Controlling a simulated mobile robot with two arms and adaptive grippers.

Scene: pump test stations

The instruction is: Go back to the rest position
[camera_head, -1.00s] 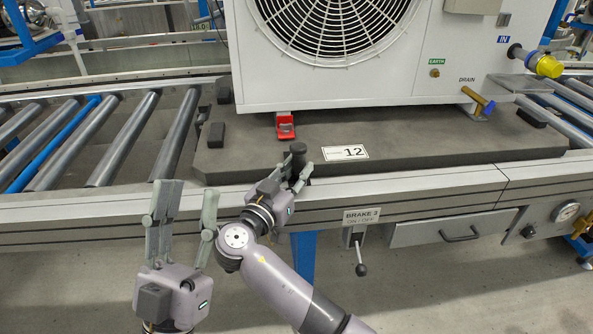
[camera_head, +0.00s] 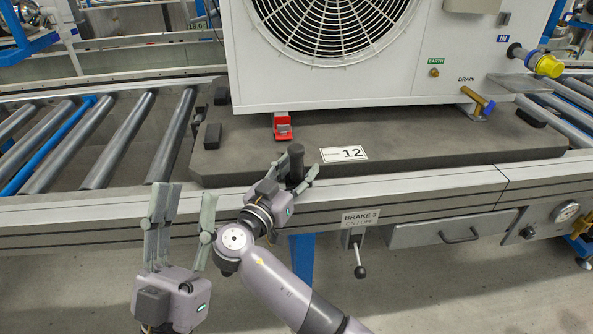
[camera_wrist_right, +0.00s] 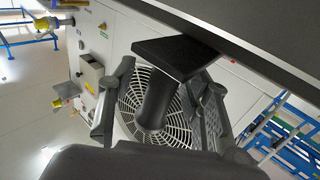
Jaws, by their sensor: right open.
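My left gripper (camera_head: 184,203) is at the lower left of the head view, its fingers apart and empty, in front of the conveyor. My right gripper (camera_head: 295,172) is at the front edge of the dark pallet (camera_head: 430,145). Its fingers are open on either side of a black upright handle (camera_head: 296,158). In the right wrist view the handle (camera_wrist_right: 157,100) stands between the spread fingers, with a gap beside it, and joins a flat black plate (camera_wrist_right: 175,57). Whether a finger touches it is unclear.
A large white fan unit (camera_head: 345,88) stands on the pallet, with a red clamp (camera_head: 282,126) and a "12" label (camera_head: 343,154). Conveyor rollers (camera_head: 125,140) lie left. A brake lever (camera_head: 360,270) hangs below the front rail. Floor in front is clear at right.

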